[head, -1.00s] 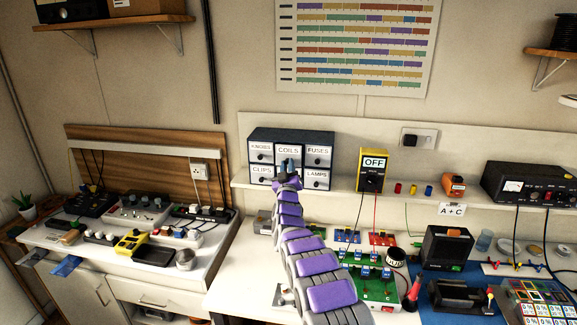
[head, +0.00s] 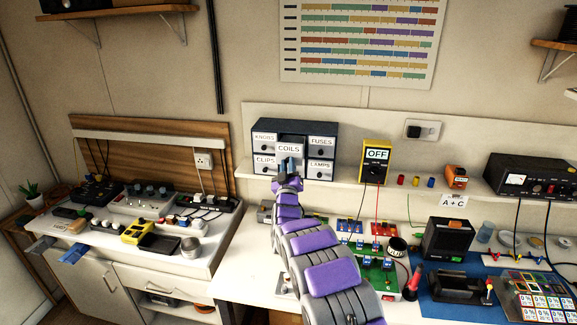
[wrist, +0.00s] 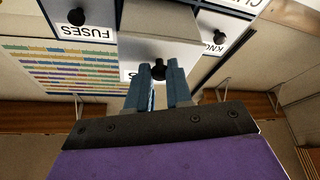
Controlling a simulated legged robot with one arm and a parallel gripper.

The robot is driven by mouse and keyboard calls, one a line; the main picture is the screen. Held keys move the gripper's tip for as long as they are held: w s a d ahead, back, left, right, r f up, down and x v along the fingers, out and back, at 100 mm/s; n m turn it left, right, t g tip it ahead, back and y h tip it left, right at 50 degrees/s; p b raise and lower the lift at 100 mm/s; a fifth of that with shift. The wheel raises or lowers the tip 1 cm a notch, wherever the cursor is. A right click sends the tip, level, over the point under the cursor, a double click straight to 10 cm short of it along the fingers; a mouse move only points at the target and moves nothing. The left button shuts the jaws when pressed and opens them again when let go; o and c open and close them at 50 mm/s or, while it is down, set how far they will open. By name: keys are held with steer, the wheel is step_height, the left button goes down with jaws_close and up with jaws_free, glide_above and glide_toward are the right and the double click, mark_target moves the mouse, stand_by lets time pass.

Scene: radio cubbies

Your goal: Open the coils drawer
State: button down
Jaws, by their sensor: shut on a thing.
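The coils drawer (head: 288,148) is the upper middle drawer of a small dark blue cabinet (head: 262,125) on the wall shelf. Its white front stands out from the cabinet, ahead of the neighbouring fronts, with a dark gap above it. In the wrist view, which is upside down, the pulled-out drawer (wrist: 155,50) shows with its black knob (wrist: 159,73). My gripper (head: 287,165) is at the drawer's front, and in the wrist view its blue fingers (wrist: 160,82) are shut on the knob. The drawer's inside is not clearly visible.
The knobs (head: 264,138), fuses (head: 321,143), clips (head: 264,160) and lamps (head: 320,166) drawers look shut around it. A yellow meter (head: 376,152) stands right of the cabinet on the shelf (head: 350,172). Circuit boards and tools crowd the bench below.

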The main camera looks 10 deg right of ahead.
steer(key=shift+f, duration=0.15)
steer(key=c, duration=1.3)
jaws_free()
steer(key=shift+a, duration=0.1)
steer(key=shift+o, duration=1.4)
steer(key=p+v, duration=0.2)
steer(key=v, duration=1.5)
steer(key=shift+s+p, duration=0.15)
steer(key=shift+p, duration=0.25)
steer(key=shift+a, duration=0.15)
